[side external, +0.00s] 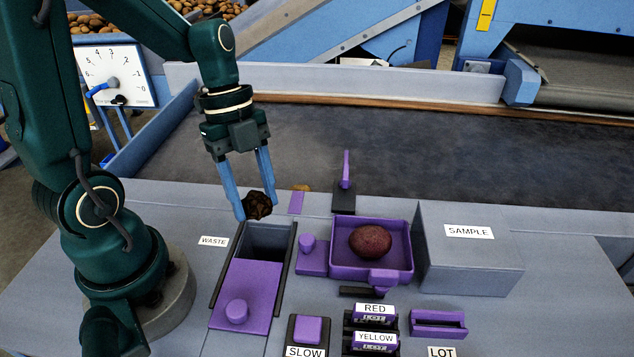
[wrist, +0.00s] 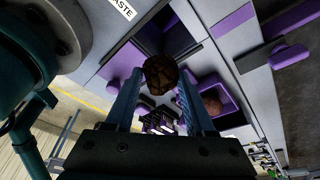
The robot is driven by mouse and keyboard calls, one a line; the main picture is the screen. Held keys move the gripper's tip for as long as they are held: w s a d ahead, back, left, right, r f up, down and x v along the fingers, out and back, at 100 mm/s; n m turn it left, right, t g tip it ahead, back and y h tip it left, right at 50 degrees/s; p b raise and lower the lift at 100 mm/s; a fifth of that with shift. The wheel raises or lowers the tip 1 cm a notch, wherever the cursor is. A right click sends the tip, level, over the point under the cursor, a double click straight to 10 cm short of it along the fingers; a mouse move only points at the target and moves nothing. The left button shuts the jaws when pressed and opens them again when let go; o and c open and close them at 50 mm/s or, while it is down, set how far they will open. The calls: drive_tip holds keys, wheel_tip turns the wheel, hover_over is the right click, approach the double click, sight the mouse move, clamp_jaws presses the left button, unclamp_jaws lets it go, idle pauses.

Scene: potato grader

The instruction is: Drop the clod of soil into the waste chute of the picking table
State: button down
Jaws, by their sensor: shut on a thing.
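My gripper (side external: 256,194) is shut on a dark brown, lumpy clod of soil (side external: 257,205). The clod sits between the blue fingertips in the wrist view (wrist: 160,74). In the side view my gripper holds it above the back edge of the waste chute (side external: 266,241), a dark rectangular opening beside the WASTE label (side external: 213,241). A purple sliding lid (side external: 250,290) with a round knob lies in front of the opening, which shows uncovered.
A purple tray (side external: 335,272) holding a reddish potato (side external: 370,242) is right of the chute. A grey SAMPLE box (side external: 470,270) stands further right. Purple controls and LOT labels line the front. The dark belt (side external: 420,150) runs behind.

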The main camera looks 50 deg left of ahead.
drive_tip(key=shift+f, duration=0.1)
drive_tip(key=shift+w+a+f, duration=0.1)
drive_tip(key=shift+f, duration=2.6)
drive_tip(key=shift+c, duration=0.9)
unclamp_jaws()
drive_tip(key=shift+o, duration=0.9)
drive_tip(key=shift+r, duration=0.1)
drive_tip(key=shift+r, duration=3.4)
